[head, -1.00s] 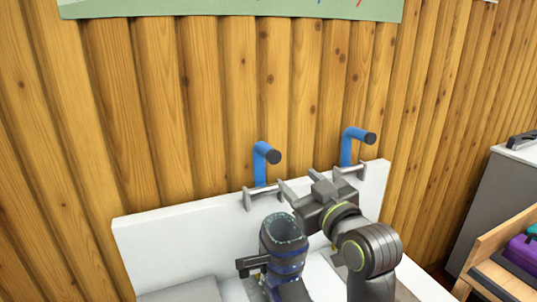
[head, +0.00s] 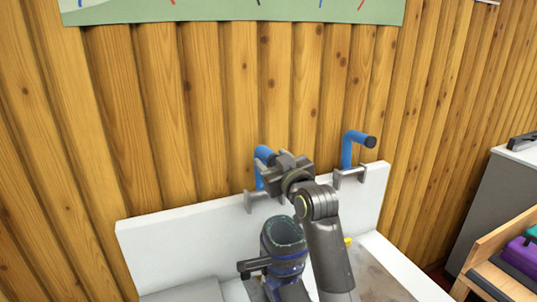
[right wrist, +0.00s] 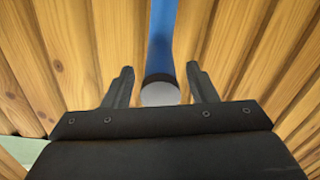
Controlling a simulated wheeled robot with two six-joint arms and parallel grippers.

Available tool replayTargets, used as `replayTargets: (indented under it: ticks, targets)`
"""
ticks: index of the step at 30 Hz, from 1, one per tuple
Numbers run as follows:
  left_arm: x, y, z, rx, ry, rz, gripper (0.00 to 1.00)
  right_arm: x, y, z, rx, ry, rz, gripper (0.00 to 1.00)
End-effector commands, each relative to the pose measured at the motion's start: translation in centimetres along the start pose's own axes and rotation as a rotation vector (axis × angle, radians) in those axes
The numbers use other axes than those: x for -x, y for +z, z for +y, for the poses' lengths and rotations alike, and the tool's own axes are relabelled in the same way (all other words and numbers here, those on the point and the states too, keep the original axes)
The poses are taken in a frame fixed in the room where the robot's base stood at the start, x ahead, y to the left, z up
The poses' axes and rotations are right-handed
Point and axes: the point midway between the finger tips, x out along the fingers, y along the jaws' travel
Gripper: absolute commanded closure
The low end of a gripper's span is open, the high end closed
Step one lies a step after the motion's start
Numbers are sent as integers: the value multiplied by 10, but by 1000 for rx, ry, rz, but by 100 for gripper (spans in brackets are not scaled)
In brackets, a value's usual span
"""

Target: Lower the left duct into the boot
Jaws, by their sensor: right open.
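The left duct (head: 263,154) is a blue bent tube with a dark end, at a bracket on the white back panel. My right gripper now hides much of it. My right gripper (head: 275,163) is open at the duct's upper part. In the right wrist view, the blue duct (right wrist: 161,35) runs up the middle, and its round grey end (right wrist: 160,93) lies between the two open fingers (right wrist: 160,75), with gaps on both sides. The boot (head: 284,252) stands below, its dark, blue-banded shaft open at the top. My left gripper is not in view.
A second blue duct (head: 347,150) stands at a bracket to the right. The white back panel (head: 175,245) runs behind the boot. A dark clamp-like part (head: 254,266) sits at the boot's left. A wooden-sided bin with purple and teal items (head: 522,250) is far right.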

Motion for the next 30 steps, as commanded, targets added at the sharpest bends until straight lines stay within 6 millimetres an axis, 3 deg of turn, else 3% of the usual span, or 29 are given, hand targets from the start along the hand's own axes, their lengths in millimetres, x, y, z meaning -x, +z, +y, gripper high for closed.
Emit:
replayTargets:
  ticks: [9,20,30]
  targets:
    - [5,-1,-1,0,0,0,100,-26,0,0,1,0,-1,48]
    - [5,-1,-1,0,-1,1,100,-28,0,0,0,0,1,48]
    - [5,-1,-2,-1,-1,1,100,-28,0,0,0,0,0,92]
